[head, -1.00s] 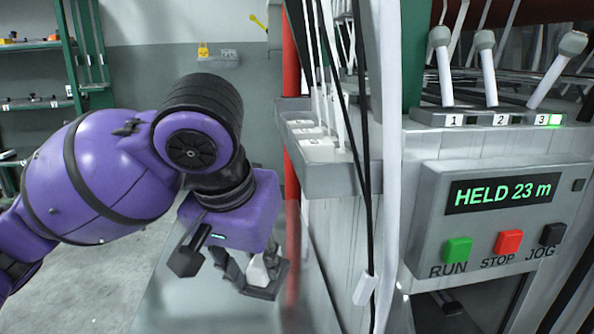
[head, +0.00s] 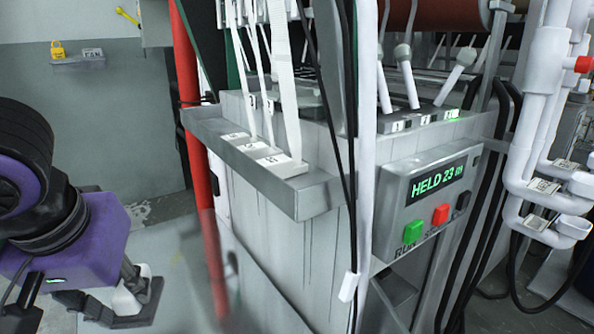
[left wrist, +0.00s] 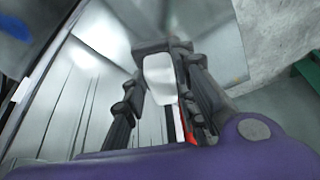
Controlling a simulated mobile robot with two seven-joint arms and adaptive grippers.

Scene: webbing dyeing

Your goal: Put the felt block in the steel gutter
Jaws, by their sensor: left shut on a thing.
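My left gripper (head: 138,297) is at the lower left of the head view, with its fingers shut on a pale, whitish felt block (head: 127,298). In the left wrist view the block (left wrist: 160,79) sits between the fingers, partly covered by them. The steel gutter (head: 243,168) is a grey trough fixed along the machine's left side, near the middle of the head view. The gripper is to the left of the gutter and lower in the picture, apart from it. My right gripper is not in view.
White straps with numbered tags (head: 269,158) run down into the gutter. A red upright pipe (head: 196,180) stands between the gripper and the machine. Black cables and a white post (head: 365,130) stand right of the gutter. A control box (head: 428,198) reads HELD 23.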

